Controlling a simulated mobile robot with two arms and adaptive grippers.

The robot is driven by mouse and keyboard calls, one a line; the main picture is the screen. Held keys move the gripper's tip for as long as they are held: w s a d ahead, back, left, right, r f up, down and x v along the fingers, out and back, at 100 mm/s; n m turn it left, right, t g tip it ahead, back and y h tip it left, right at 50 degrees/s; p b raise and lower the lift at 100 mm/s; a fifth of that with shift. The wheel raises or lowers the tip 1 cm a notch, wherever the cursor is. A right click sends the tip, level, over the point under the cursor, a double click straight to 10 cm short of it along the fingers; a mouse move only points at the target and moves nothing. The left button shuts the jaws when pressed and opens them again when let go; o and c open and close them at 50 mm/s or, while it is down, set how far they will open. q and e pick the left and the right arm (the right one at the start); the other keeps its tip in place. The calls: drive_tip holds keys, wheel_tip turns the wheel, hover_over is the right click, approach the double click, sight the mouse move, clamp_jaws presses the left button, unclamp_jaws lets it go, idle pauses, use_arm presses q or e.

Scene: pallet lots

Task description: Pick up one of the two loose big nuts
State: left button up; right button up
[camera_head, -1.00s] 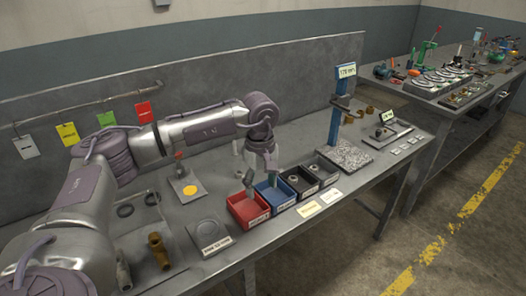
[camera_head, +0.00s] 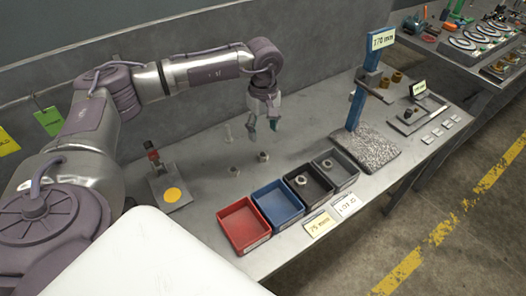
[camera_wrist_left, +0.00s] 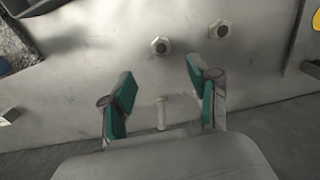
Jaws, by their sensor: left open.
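Two loose big nuts lie apart on the grey bench in the head view, one nearer the gripper (camera_head: 263,157) and one further left and nearer the front (camera_head: 233,171). Both also show in the left wrist view, one near the top middle (camera_wrist_left: 160,46) and one to its upper right (camera_wrist_left: 220,28). My left gripper (camera_head: 263,124) hangs above the bench, pointing down, behind the nuts in the head view. Its green-padded fingers (camera_wrist_left: 160,80) are spread and empty in the left wrist view. My right gripper is out of view.
A red bin (camera_head: 243,227), a blue bin (camera_head: 290,213) and two dark bins, each holding a nut, line the front edge. A bolt-like piece (camera_wrist_left: 161,113) is near the fingers in the wrist view. A blue post (camera_head: 356,105) stands right. A wall backs the bench.

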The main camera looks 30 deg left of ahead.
use_arm(q)
hover_over(263, 155)
drive_tip(key=f, duration=0.4)
drive_tip(key=shift+w+a, duration=0.1)
drive_tip(key=shift+w, duration=0.1)
drive_tip(key=shift+f, duration=0.25)
wheel_tip(263, 155, down, 5)
drive_tip(key=shift+s+r+p, duration=0.1)
drive_tip(key=shift+s+p, duration=0.05)
drive_tip(key=shift+p, duration=0.85)
drive_tip(key=shift+f, duration=0.2)
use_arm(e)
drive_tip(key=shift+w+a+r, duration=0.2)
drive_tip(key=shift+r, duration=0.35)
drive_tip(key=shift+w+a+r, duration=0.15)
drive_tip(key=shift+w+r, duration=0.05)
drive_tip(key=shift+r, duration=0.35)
use_arm(q)
drive_tip(key=shift+c, duration=1.1)
drive_tip(key=c, duration=0.8)
clamp_jaws()
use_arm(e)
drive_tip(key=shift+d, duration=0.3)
use_arm(q)
drive_tip(key=shift+r, duration=0.1)
